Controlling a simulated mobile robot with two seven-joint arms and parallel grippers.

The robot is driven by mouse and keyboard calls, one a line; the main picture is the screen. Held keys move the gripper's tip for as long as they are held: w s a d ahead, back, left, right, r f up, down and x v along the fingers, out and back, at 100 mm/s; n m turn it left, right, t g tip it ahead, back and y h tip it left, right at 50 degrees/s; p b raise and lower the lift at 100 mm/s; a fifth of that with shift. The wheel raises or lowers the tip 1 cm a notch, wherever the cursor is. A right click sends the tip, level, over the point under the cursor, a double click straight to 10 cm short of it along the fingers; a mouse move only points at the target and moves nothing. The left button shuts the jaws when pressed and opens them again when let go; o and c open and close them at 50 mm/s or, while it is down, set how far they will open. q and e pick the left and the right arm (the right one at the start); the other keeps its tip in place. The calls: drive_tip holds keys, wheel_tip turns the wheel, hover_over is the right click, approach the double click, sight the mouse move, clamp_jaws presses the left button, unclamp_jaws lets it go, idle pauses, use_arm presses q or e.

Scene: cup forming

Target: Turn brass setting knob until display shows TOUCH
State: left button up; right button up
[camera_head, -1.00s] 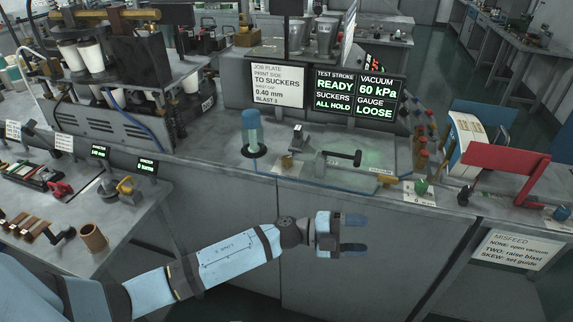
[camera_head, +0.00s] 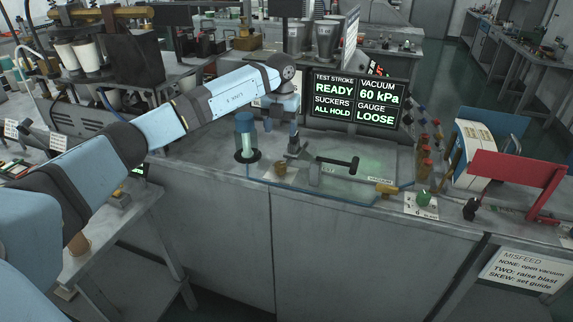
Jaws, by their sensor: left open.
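The brass setting knob (camera_head: 280,168) appears as a small brass piece on the bench plate, in front of a small dark metal block (camera_head: 296,152). The display (camera_head: 359,98) behind it reads TEST STROKE READY, SUCKERS ALL HOLD, VACUUM 60 kPa, GAUGE LOOSE. My left gripper (camera_head: 283,127) is open and points down above and slightly behind the knob, apart from it. Its fingers are small and partly lost against the dark block, and no object shows between them. My right gripper is not in view.
A blue-capped cylinder (camera_head: 245,138) stands just left of the knob. A red bracket (camera_head: 515,172) stands far right.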

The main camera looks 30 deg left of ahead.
sight(281, 163)
use_arm(q)
wheel_tip(281, 163, down, 13)
drive_tip(key=shift+s+r+p, duration=0.1)
drive_tip(key=shift+s+p, duration=0.05)
drive_tip(key=shift+p, duration=0.45)
drive_tip(key=shift+c, duration=0.2)
drive_tip(key=c, duration=0.9)
